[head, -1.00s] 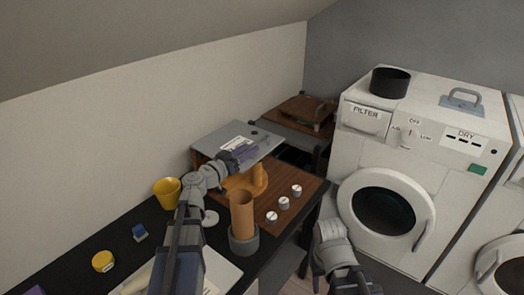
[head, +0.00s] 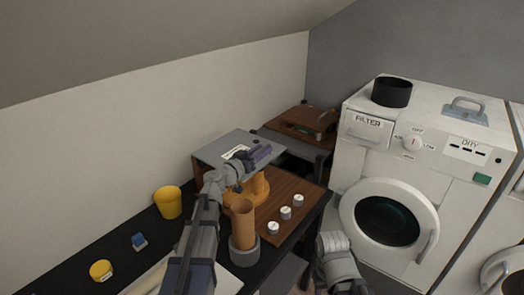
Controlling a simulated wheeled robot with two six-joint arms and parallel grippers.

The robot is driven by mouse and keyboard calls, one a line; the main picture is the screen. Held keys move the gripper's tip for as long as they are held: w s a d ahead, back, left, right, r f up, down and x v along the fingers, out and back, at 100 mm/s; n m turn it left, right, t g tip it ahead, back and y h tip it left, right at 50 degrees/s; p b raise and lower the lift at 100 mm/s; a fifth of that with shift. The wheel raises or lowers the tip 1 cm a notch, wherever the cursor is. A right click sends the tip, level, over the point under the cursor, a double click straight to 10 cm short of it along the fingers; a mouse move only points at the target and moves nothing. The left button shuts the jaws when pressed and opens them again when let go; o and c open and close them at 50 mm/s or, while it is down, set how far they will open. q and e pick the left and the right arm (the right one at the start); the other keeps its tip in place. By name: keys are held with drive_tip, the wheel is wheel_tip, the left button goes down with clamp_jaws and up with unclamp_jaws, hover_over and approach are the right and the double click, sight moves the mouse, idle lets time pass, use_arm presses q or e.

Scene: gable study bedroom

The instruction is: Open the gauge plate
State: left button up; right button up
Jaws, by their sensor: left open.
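A flat grey plate (head: 213,149) with a white label lies on top of the wooden unit on the black desk; I take it to be the gauge plate. It looks closed. My left gripper (head: 262,154) is open and empty, over the plate's near right part, and hides some of it. I cannot tell whether it touches the plate. An orange fitting (head: 262,188) stands just below the gripper, partly hidden by my left arm. A piece of my right arm shows at the bottom centre; its gripper's fingers are not visible.
An orange tube (head: 243,222) in a grey ring stands near my left forearm. Several white-topped knobs (head: 285,213) sit on the wooden panel. A yellow cup (head: 167,202), a blue block (head: 139,241) and a yellow disc (head: 101,270) are left. A white machine (head: 446,182) stands right.

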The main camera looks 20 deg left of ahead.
use_arm(q)
drive_tip(key=shift+w+d, duration=0.1)
drive_tip(key=shift+w, duration=0.15)
drive_tip(key=shift+c, duration=0.4)
clamp_jaws()
idle(0.9)
